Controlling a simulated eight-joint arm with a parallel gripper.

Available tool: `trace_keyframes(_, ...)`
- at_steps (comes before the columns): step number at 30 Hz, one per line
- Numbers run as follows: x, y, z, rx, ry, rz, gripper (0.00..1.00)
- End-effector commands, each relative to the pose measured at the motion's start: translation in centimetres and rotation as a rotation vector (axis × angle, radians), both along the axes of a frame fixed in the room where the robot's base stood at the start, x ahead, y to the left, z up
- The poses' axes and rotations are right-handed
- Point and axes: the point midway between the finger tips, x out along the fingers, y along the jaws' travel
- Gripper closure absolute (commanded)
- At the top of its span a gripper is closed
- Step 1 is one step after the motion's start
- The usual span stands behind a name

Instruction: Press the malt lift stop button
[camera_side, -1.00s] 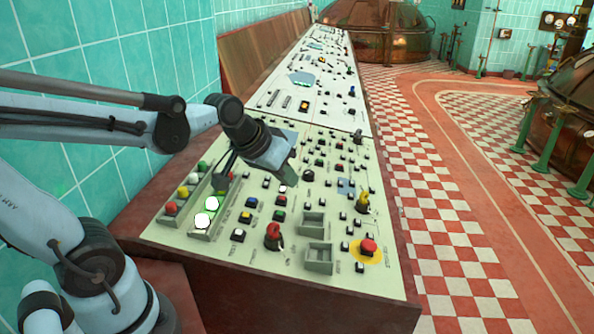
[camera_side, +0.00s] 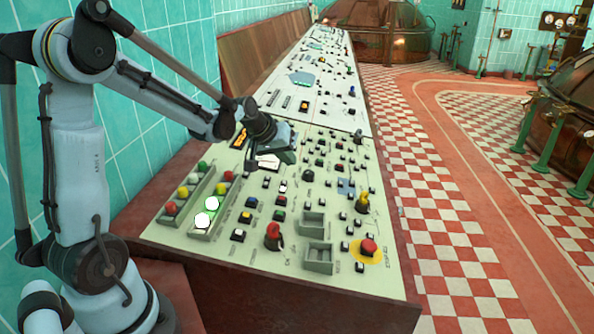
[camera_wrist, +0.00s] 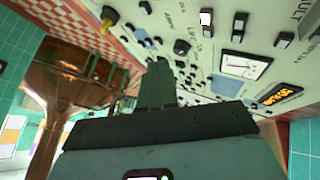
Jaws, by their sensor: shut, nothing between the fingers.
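The sloping cream control panel (camera_side: 200,240) carries many small buttons, and their labels are too small to read in the side view. I cannot tell which one is the malt lift stop button. My gripper (camera_side: 286,155) is over the panel's left middle part, beside a white-faced meter (camera_side: 267,162). In the wrist view my gripper's fingers (camera_wrist: 160,68) are together and empty, pointing toward the panel. A black round knob (camera_wrist: 182,47) lies just beyond them, by lettering that looks like "LIFT". Contact with any button cannot be made out.
Red (camera_side: 273,232) and yellow (camera_side: 362,203) knobs and a red mushroom button (camera_side: 368,246) stand up from the panel. Rows of coloured lamps (camera_side: 203,202) sit at the left. An orange display (camera_wrist: 280,94) is near the meter. A tiled wall (camera_side: 140,50) runs behind my arm.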

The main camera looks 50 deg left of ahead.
Motion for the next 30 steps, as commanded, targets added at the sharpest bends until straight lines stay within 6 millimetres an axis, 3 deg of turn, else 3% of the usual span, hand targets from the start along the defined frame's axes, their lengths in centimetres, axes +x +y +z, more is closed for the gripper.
trace_keyframes(13,-0.1,0.1,-0.9,0.001,0.000,-0.001,1.00)
trace_keyframes(30,-1.0,1.1,-7.5,0.001,0.000,-0.001,1.00)
